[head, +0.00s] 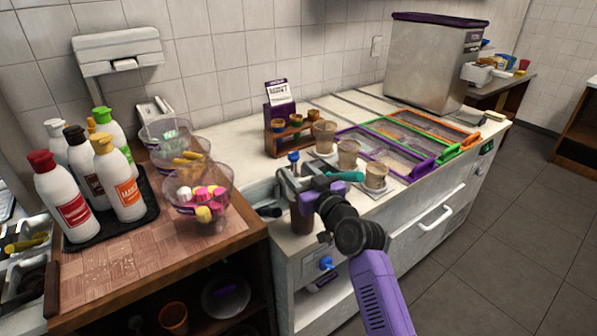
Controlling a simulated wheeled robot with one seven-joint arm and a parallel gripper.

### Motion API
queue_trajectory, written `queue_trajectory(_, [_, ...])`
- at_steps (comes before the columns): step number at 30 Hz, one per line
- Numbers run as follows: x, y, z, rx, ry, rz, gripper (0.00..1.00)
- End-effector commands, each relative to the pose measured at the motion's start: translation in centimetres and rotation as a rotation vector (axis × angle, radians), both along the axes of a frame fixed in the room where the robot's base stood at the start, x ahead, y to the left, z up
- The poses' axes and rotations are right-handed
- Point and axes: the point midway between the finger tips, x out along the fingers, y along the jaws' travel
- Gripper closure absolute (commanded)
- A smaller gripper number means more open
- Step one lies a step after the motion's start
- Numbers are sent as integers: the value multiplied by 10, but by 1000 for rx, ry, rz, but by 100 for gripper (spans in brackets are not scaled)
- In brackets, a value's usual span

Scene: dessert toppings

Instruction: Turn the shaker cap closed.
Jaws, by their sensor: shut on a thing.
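A dark brown shaker (302,221) stands upright on the light counter at its left end. My gripper (296,187) reaches in from the lower right and is at the top of the shaker, shut on its cap. The cap itself is mostly hidden by the fingers, so I cannot tell how far it is turned. A small blue-topped item (293,157) shows just behind the gripper.
Cups (348,154) stand to the right, beside framed topping bins (385,150). A wooden rack (290,139) of small cups is behind. Clear bowls (204,190) and sauce bottles (62,197) stand on the left table. A teal-handled item (345,176) lies close to my gripper.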

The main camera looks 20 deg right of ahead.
Motion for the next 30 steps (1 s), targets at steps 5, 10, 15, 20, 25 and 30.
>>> queue_trajectory(5, [1, -1, 4, 1, 9, -55, 93])
queue_trajectory(10, [0, -3, 2, 0, 6, -96, 93])
queue_trajectory(15, [-1, -2, -1, -2, 3, -110, 93])
queue_trajectory(20, [-1, -3, -1, -1, 2, -111, 93])
queue_trajectory(25, [-1, -3, -1, -1, 1, -111, 41])
queue_trajectory(30, [-1, -3, -1, -1, 1, -111, 31])
